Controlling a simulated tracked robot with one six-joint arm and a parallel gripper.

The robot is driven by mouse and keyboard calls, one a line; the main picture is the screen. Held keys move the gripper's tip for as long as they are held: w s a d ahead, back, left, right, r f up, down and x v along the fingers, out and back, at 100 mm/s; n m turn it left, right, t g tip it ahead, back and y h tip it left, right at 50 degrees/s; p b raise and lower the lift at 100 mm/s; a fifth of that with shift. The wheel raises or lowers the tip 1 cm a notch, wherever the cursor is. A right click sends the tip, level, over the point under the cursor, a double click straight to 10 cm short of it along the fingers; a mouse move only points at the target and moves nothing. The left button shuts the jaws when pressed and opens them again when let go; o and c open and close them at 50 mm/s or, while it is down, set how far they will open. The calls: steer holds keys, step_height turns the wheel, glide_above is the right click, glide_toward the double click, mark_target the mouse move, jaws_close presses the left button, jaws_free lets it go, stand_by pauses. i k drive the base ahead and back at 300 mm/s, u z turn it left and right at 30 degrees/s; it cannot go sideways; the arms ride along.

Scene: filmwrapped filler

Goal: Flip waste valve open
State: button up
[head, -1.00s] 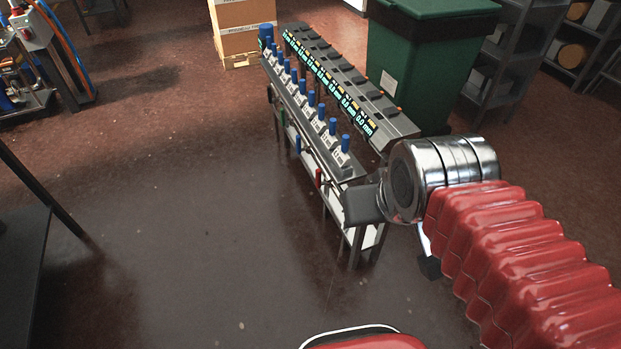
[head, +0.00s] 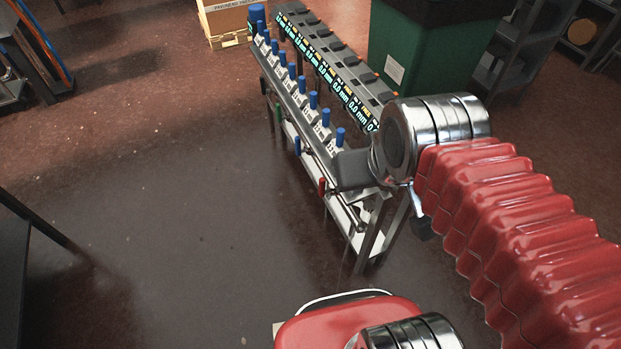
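A long filling machine (head: 309,134) has a row of blue-capped units along its top. Below them, along its front side, are a green lever (head: 278,112), a blue lever (head: 297,146) and a red lever (head: 322,187). No readable label shows which is the waste valve. The red lever stands roughly upright, nearest to me. My gripper (head: 352,170) shows only as a dark grey end part beyond the silver joint, overlapping the machine's near end in the picture. Its fingers cannot be made out, and I cannot tell whether it touches anything.
A row of lit displays (head: 335,80) runs behind the blue caps. A dark table edge (head: 30,215) is at left. The floor (head: 190,220) left of the machine is clear.

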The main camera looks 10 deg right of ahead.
mark_target(322, 192)
steer(key=u, duration=0.05)
steer(key=i, duration=0.2)
steer(key=z, duration=0.1)
steer(key=k, duration=0.65)
steer(key=u, duration=0.55)
steer(key=i, duration=0.8)
steer(key=u, duration=0.6)
steer(key=i, duration=1.6)
steer(key=z, duration=0.5)
